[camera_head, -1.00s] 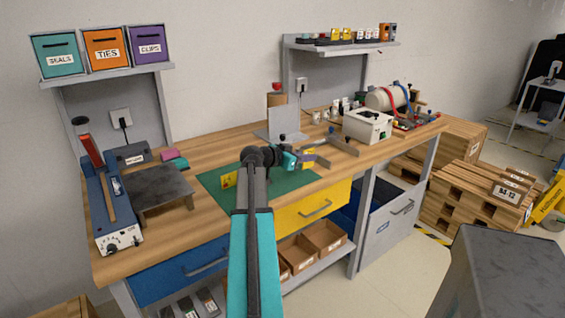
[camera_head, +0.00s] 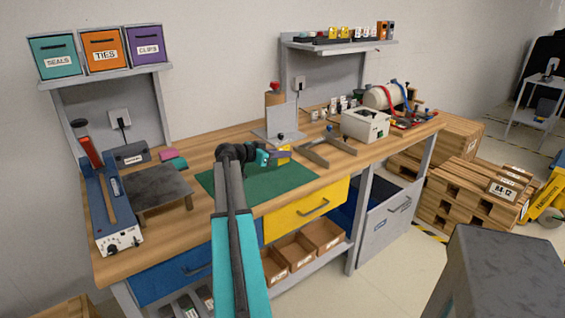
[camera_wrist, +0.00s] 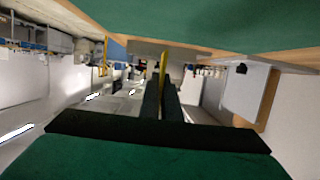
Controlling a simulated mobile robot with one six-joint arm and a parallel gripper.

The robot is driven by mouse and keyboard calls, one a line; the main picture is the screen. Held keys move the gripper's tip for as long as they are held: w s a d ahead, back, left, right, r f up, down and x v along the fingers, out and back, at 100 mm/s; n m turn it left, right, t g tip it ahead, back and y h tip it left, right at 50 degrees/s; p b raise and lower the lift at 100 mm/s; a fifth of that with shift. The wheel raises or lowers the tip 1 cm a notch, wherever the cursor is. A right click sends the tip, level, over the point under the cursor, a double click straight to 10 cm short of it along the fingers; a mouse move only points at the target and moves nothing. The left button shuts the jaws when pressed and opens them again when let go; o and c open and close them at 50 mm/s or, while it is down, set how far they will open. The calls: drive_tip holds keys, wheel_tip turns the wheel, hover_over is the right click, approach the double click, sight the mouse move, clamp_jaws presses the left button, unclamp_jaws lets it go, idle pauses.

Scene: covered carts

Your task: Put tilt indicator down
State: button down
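My gripper (camera_head: 284,155) reaches right over the far part of the green mat (camera_head: 245,192) on the workbench. A thin yellow plate, which looks like the tilt indicator (camera_head: 285,160), shows at its fingertips. In the wrist view the plate stands edge-on as a narrow yellow strip (camera_wrist: 163,62) between the two dark fingers (camera_wrist: 160,95), which are close together on it. Its face and any gap below it cannot be made out. My arm covers the left part of the mat.
A grey upright plate on a base (camera_head: 282,122) stands behind the gripper. A dark raised plate (camera_head: 155,186) stands left of the mat. The mat's front right part is clear.

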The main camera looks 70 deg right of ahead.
sight(281, 161)
drive_tip(key=shift+f+p, duration=0.45)
drive_tip(key=shift+f, duration=1.3)
drive_tip(key=shift+f, duration=0.1)
drive_tip(key=c, duration=2)
unclamp_jaws()
drive_tip(key=shift+r, duration=0.2)
drive_tip(key=shift+w+a, duration=0.25)
drive_tip(key=shift+a, duration=0.1)
drive_tip(key=b+v, duration=0.2)
drive_tip(key=v, duration=0.9)
drive_tip(key=shift+a+r, duration=0.1)
